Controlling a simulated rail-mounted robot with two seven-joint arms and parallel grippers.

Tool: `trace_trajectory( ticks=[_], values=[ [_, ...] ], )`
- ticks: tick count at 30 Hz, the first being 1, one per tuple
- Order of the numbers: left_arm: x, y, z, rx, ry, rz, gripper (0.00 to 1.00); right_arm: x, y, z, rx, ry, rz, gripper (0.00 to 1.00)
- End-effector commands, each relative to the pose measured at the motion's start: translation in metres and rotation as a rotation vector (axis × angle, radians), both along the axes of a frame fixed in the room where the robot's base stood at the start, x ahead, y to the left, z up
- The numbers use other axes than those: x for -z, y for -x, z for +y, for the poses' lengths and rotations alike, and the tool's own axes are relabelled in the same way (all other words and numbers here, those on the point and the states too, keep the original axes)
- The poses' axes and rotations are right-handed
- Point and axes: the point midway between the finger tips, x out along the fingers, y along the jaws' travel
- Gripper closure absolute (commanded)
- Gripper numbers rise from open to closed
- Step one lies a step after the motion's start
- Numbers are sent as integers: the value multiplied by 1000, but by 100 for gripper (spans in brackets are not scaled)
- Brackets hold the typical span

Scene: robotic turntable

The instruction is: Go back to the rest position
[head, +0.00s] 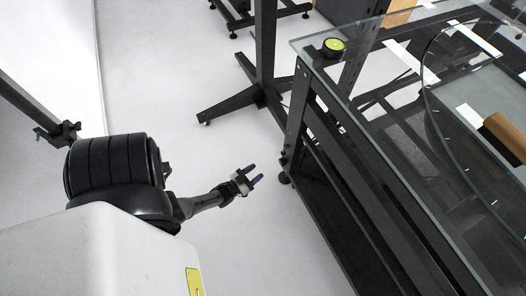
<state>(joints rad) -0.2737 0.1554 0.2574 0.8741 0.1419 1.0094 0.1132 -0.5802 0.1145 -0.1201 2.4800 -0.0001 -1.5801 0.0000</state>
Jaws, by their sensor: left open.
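My left gripper (253,176) hangs over the pale floor, to the left of the glass-topped table (390,110). Its two dark fingers are apart with nothing between them. It is clear of the table frame in the picture. My right gripper is not in this view.
A brown cylinder (505,135) shows at the right edge. A black stand (262,70) with splayed feet is on the floor behind. The floor around my left gripper is clear.

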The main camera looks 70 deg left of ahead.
Motion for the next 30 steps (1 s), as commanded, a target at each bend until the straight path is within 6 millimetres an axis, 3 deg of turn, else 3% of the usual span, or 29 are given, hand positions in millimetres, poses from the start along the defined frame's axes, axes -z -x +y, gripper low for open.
trace_trajectory(
  ticks=[11,14,17,21,24,30],
  values=[
    [0,0,0,-1,-4,3,54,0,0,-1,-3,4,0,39],
    [9,0,1,-8,6,55,54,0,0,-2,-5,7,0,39],
    [29,1,4,-23,37,179,54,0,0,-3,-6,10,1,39],
    [73,10,5,-48,105,455,54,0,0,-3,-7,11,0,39],
    [90,9,4,-56,149,636,54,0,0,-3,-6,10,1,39],
    [91,-8,-8,-37,204,930,54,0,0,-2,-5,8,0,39]
  ],
)
